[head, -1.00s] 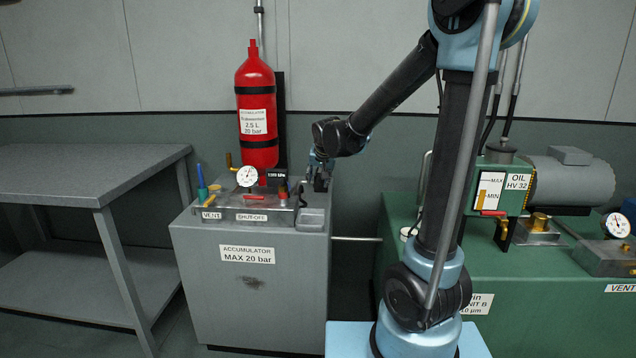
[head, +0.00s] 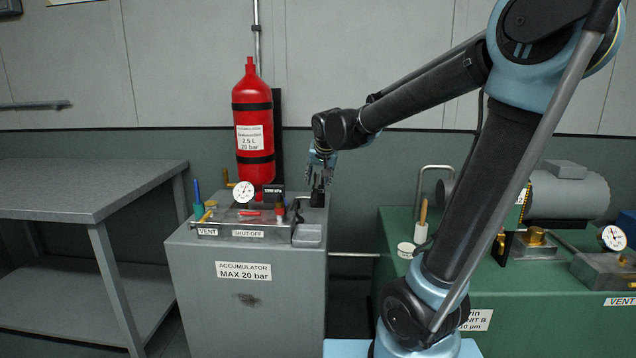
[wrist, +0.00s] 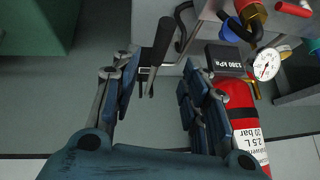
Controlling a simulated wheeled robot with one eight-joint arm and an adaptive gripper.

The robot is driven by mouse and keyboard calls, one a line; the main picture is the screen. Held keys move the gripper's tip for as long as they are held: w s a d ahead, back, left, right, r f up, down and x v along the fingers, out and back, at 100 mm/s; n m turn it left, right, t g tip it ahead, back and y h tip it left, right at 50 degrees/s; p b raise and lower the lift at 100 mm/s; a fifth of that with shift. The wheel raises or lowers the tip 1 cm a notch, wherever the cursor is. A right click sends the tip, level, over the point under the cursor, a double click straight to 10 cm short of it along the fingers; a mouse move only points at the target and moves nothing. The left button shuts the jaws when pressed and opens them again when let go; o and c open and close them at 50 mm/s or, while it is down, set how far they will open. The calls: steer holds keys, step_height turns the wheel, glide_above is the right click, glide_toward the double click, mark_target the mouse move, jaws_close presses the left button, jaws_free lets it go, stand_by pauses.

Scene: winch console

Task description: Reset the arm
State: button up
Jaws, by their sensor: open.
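The grey accumulator console (head: 245,300) stands left of centre in the head view, with a valve panel, gauge (head: 245,191) and black pressure display (head: 273,188) on top. My gripper (head: 321,160) is open above the console's back right corner. A small black piece (head: 318,198) stands on that corner below the fingers, apart from them in the head view. In the wrist view, my gripper (wrist: 160,85) has its fingers spread, with a dark rod-like part (wrist: 160,45) showing between them. I cannot tell whether they touch it. The gauge (wrist: 266,64) and display (wrist: 228,58) show at the right.
A red accumulator bottle (head: 253,125) stands behind the console, left of my gripper. A blue-handled piece (head: 198,205) and a red handle (head: 250,212) are on the panel. A grey bench (head: 85,190) is left; a green unit (head: 530,300) is right.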

steer(key=s+d+f+g, duration=0.1)
steer(key=s+d+f, duration=0.4)
steer(key=s+d, duration=0.2)
steer(key=s+d+f+n+g+h, duration=0.1)
steer(key=s+d+f+g, duration=0.1)
steer(key=s+d+f, duration=0.3)
steer(key=s+d+f+g, duration=0.1)
steer(key=s+d+f, duration=0.5)
steer(key=s, duration=1.1)
steer(key=d, duration=0.4)
steer(key=shift+s+d+g+h, duration=0.2)
steer(key=shift+s+g+h, duration=0.05)
steer(key=shift+g+h, duration=0.15)
steer(key=shift+f, duration=0.1)
